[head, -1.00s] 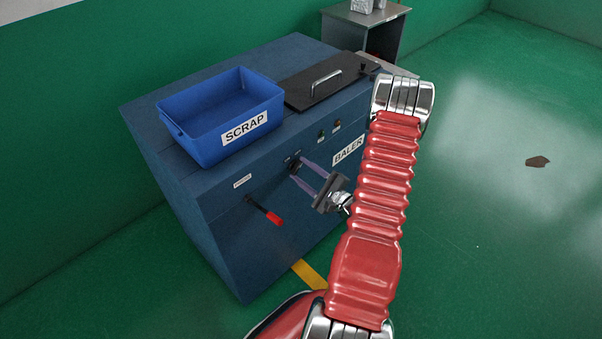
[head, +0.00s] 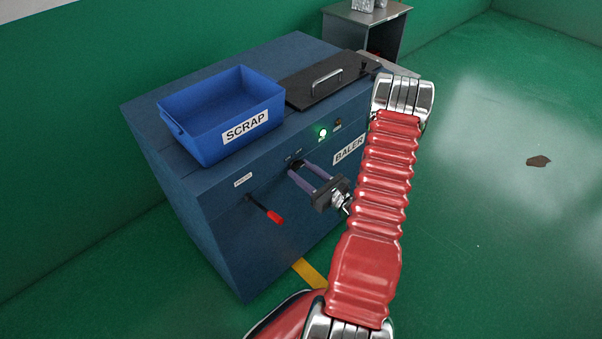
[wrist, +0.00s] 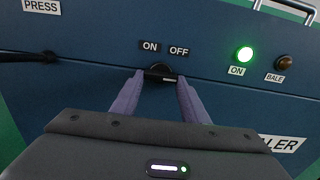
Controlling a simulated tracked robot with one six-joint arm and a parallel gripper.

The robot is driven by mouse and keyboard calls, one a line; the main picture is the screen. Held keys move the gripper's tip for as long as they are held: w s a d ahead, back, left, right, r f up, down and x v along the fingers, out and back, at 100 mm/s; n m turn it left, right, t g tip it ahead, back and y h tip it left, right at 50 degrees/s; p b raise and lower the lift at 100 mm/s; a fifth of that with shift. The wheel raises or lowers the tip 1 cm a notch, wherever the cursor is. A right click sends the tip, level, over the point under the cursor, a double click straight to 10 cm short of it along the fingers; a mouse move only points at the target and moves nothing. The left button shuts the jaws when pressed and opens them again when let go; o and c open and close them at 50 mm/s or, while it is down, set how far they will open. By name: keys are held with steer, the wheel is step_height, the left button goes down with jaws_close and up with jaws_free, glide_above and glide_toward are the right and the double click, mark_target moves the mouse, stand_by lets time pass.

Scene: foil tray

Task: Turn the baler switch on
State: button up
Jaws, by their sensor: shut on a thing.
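The baler (head: 230,230) is a dark blue cabinet with a BALER label on its front. Its switch (wrist: 160,72) is a small dark knob below the ON and OFF labels in the wrist view. My gripper (wrist: 160,77) is shut on the switch, with a purple finger on each side of it; it also shows at the cabinet front in the head view (head: 302,168). The fingers partly hide the knob. The ON lamp (wrist: 244,54) glows green, and it also shows lit in the head view (head: 322,133).
A blue SCRAP bin (head: 222,125) and a black lid with a metal handle (head: 330,82) are on top of the baler. A red-tipped lever (head: 268,213) sticks out left of the gripper. The BALE lamp (wrist: 284,62) is dark. Open green floor lies to the right.

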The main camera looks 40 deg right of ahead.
steer(key=shift+f+m, duration=0.2)
steer(key=shift+m, duration=0.1)
steer(key=o, duration=1.1)
steer(key=shift+r, duration=0.1)
steer(key=shift+c, duration=0.2)
steer(key=s, duration=1.3)
steer(key=shift+s+d, duration=0.15)
steer(key=shift+s, duration=0.25)
